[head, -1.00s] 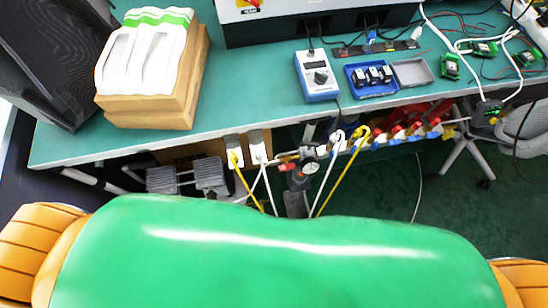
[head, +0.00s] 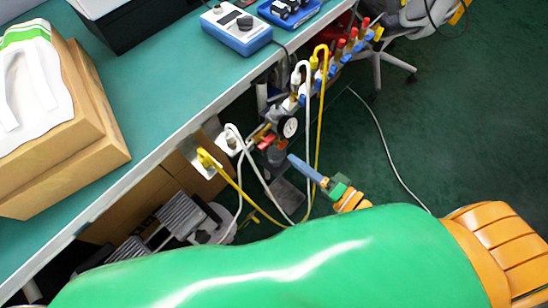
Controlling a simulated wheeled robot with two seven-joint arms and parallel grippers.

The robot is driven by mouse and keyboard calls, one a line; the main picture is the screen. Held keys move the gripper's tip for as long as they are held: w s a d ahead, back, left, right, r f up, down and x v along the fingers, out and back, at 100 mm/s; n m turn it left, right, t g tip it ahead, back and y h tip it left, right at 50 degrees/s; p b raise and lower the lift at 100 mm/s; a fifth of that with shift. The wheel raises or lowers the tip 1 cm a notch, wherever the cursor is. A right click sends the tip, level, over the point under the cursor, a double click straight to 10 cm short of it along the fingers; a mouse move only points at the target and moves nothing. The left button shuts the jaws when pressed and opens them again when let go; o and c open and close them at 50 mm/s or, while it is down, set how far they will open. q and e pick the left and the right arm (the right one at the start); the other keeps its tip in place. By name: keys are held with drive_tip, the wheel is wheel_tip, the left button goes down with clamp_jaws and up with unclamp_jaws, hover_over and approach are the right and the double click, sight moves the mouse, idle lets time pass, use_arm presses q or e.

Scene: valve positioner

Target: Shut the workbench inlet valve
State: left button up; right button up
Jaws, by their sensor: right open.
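Under the front edge of the workbench, a pressure gauge (head: 289,127) with a white face sits on a pipe assembly. A small red handle (head: 267,142) shows just left of the gauge; I take it for the inlet valve, but its exact angle is too small to tell. My right gripper (head: 299,165) reaches up from below, just below and right of the red handle. It is open and appears apart from the handle and empty. Its fingers are seen nearly edge-on. My left gripper is out of view.
White and yellow hoses (head: 318,135) hang around the gauge, close to my right gripper. A manifold with several red-topped valves (head: 352,34) runs to the upper right. The workbench (head: 165,105) overhangs at left. Grey pedals (head: 180,218) lie below it.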

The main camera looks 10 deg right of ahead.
sight(269, 144)
drive_tip(key=w+a+m, duration=0.1)
drive_tip(key=w+a+r+y, duration=0.1)
drive_tip(key=w+a, duration=0.1)
drive_tip(key=w+a+r+m, duration=0.1)
drive_tip(key=a, duration=0.1)
drive_tip(key=shift+w+a+r+m+t+b, duration=0.15)
drive_tip(key=shift+w+r+m+t+b, duration=0.15)
drive_tip(key=shift+t+b, duration=0.1)
drive_tip(key=shift+c, duration=0.2)
clamp_jaws()
